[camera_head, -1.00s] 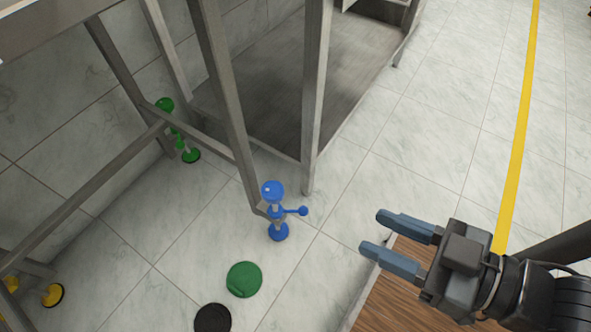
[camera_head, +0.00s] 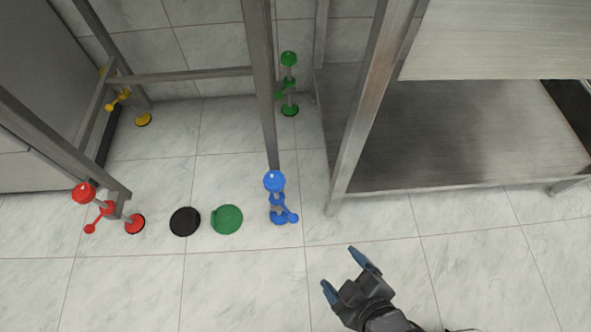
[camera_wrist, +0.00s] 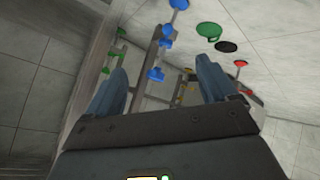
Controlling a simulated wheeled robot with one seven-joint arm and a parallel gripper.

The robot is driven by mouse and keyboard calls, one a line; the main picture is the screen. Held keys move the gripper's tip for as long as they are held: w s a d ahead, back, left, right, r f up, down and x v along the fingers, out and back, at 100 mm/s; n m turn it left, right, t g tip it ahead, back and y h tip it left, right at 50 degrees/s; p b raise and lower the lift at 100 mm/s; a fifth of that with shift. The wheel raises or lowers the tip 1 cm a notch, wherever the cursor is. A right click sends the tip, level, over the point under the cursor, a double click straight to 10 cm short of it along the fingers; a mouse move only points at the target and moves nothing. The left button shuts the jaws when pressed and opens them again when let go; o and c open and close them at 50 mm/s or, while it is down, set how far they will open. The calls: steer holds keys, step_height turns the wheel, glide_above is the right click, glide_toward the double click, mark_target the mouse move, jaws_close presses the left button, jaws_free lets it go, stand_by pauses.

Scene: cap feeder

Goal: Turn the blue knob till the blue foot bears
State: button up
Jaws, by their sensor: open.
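A blue knob (camera_head: 274,181), a rounded piece, tops the blue fitting on a grey metal leg (camera_head: 262,90). Below it is a blue middle part with a side arm ending in a ball (camera_head: 292,217). The blue foot (camera_head: 279,219) is at the bottom, near the floor; I cannot tell whether it touches. My gripper (camera_head: 343,273) is open and empty, in front of and right of the blue fitting, apart from it. In the wrist view the blue knob (camera_wrist: 155,74) shows between the fingers, farther off, with the blue foot (camera_wrist: 179,4) at the top edge.
Similar red (camera_head: 84,193), yellow (camera_head: 143,119) and green (camera_head: 289,59) fittings are at other legs. A black disc (camera_head: 185,221) and a green disc (camera_head: 227,219) lie on the floor. A metal table with a low shelf (camera_head: 450,140) stands right. The tiled floor in front is clear.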

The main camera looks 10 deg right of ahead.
steer(key=w+a+f+n+g+p, duration=0.2)
steer(key=w+a+f+n+g, duration=0.1)
steer(key=w+a+n, duration=0.4)
step_height(320, 180, up, 7)
steer(key=n+g+h+p, duration=0.25)
steer(key=n+g, duration=0.35)
steer(key=n, duration=0.7)
glide_above(274, 180)
steer(key=shift+b, duration=0.3)
step_height(274, 180, down, 8)
steer(key=b, duration=0.3)
steer(key=shift+r+b, duration=0.2)
steer(key=shift+b, duration=0.15)
steer(key=shift+m, duration=0.3)
steer(key=c, duration=1.1)
